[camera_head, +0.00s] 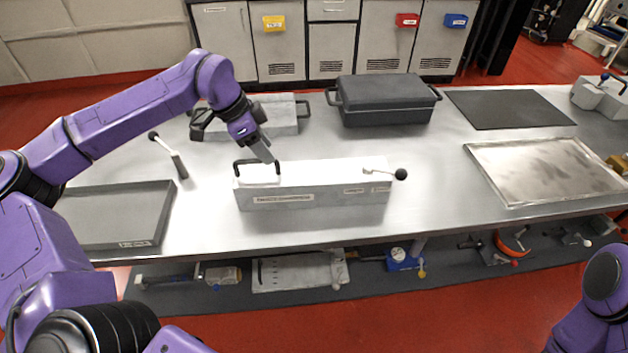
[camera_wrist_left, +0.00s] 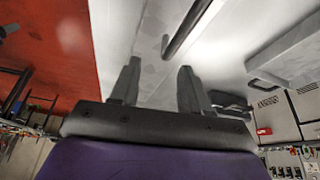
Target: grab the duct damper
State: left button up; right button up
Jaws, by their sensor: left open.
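A long pale grey box (camera_head: 315,187), which I take to be the duct damper, lies near the middle of the metal workbench. It has a black loop handle (camera_head: 243,162) at its left end and a lever with a black knob (camera_head: 400,174) at its right end. The labels on its front are too small to read. My left gripper (camera_head: 268,157) is at the black handle and partly overlaps it. In the left wrist view the gripper (camera_wrist_left: 158,76) is open with nothing between its fingers, and a dark bar (camera_wrist_left: 190,28) shows beyond the fingertips. My right gripper is out of view.
A grey tray (camera_head: 165,222) lies left, near a small lever (camera_head: 170,156). Behind are a light case (camera_head: 280,115) and a dark lidded case (camera_head: 385,107). A black mat (camera_head: 510,108) and metal tray (camera_head: 535,202) lie right. Bench is clear between the box and metal tray.

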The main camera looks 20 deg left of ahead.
pick_arm(q)
jog(key=x, duration=0.1)
jog(key=p+x, duration=0.1)
jog(key=x, duration=0.2)
jog(key=shift+w+a+f, duration=0.25)
jog(key=shift+w+f, duration=0.05)
jog(key=shift+w, duration=0.15)
jog(key=shift+d+f, duration=0.2)
jog(key=shift+f, duration=0.1)
grip_shut()
jog(key=shift+w+r, duration=0.1)
jog(key=shift+r, duration=0.05)
dwell(0.5)
